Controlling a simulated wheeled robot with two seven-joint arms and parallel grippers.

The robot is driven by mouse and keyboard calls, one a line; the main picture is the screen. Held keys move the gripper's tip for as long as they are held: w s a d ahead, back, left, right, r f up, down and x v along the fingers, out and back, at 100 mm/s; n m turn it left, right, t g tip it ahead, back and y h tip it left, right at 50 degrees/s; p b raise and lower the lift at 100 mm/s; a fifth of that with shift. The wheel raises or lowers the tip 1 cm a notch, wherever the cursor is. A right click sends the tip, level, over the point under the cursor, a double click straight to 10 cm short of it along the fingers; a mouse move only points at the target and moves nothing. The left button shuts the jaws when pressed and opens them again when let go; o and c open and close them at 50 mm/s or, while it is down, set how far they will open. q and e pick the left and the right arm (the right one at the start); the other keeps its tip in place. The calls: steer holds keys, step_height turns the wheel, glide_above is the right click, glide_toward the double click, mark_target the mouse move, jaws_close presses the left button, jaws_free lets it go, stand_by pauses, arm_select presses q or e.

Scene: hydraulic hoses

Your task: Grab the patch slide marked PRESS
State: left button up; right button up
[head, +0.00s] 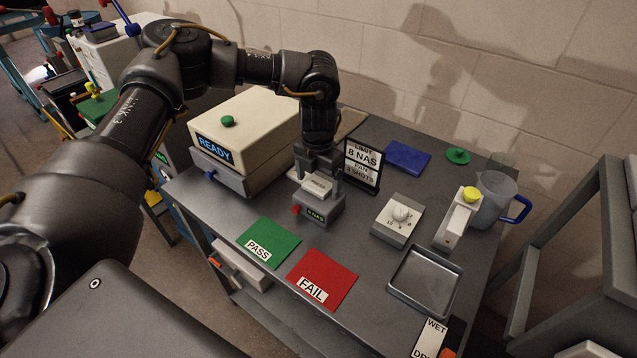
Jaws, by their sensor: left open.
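The patch slide (319,184) is a small pale piece with a dark-lettered label that looks like PRESS. It sits on top of a small grey device (325,207), which has a green-lettered display and a red knob on its front. My left gripper (318,171) points straight down over this device. It is open, with its fingers close to the slide, one toward each side. I cannot tell whether they touch it. The gripper hides the back of the slide and device. My right gripper is not in view.
A cream box marked READY (250,135) stands close left of the gripper. A black LIMIT sign (362,167) stands close right. Green PASS (270,238) and red FAIL (322,272) mats lie in front. A metal tray (398,289) and a jug (492,205) are at the right.

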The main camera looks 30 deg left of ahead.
mark_target(319, 185)
arm_select(q)
steer(key=c, duration=1.1)
steer(key=shift+o, duration=0.2)
steer(key=shift+r+b, duration=0.45)
step_height(319, 185, up, 2)
steer(key=shift+d+r+b, duration=0.1)
steer(key=shift+b, duration=0.6)
steer(key=s+d+r+b, duration=0.3)
steer(key=s+r, duration=0.7)
steer(key=s, duration=0.3)
steer(key=shift+s+d, duration=0.25)
steer(key=shift+s, duration=0.05)
